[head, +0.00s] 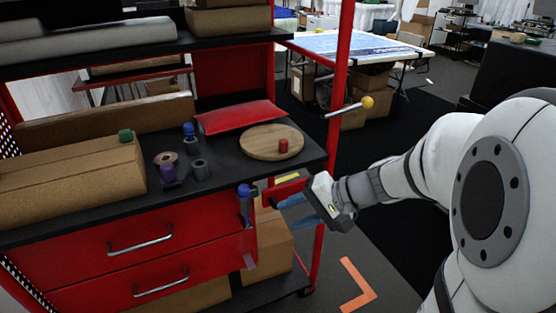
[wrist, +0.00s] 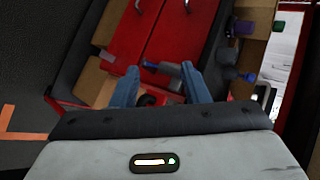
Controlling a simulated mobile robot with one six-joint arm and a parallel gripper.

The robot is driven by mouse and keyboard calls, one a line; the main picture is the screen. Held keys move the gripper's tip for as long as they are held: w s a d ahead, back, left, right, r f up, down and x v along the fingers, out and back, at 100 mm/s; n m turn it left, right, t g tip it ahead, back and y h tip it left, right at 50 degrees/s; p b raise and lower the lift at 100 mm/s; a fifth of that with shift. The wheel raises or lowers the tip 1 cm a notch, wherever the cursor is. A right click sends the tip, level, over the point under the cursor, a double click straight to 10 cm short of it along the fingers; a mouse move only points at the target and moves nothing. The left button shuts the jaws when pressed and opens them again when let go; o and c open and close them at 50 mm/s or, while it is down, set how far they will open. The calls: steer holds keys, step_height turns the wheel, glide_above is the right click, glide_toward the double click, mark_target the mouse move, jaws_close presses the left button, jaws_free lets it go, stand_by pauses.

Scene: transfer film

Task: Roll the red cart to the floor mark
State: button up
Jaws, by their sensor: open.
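The red cart (head: 75,262) fills the left of the head view, with red posts, black shelves and two drawers with metal handles. Its red drawer fronts also show in the wrist view (wrist: 182,38). My gripper (head: 288,210) is open beside the cart's right front corner, its blue fingers pointing toward the cart. In the wrist view the fingers (wrist: 158,86) are spread, with a small red-and-dark part between or beyond them; I cannot tell whether they touch it. The orange L-shaped floor mark (head: 356,291) lies on the floor right of the cart, and its edge shows in the wrist view (wrist: 7,118).
The cart's middle shelf carries a round wooden board (head: 262,150) with a red cylinder, a red pouch (head: 238,117), spools and cardboard boxes (head: 70,188). A bar with a yellow knob (head: 367,102) juts from the right post. A table (head: 415,47) stands behind. Floor is clear around the mark.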

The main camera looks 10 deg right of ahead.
steer(key=w+d+f+m+t+b, duration=0.6)
steer(key=w+d+f+t+b, duration=0.2)
steer(key=w+d+f+b, duration=0.3)
steer(key=shift+y, duration=0.3)
steer(key=x, duration=0.9)
steer(key=shift+s+a+f, duration=0.1)
steer(key=shift+f, duration=0.1)
steer(key=shift+c, duration=0.4)
jaws_close()
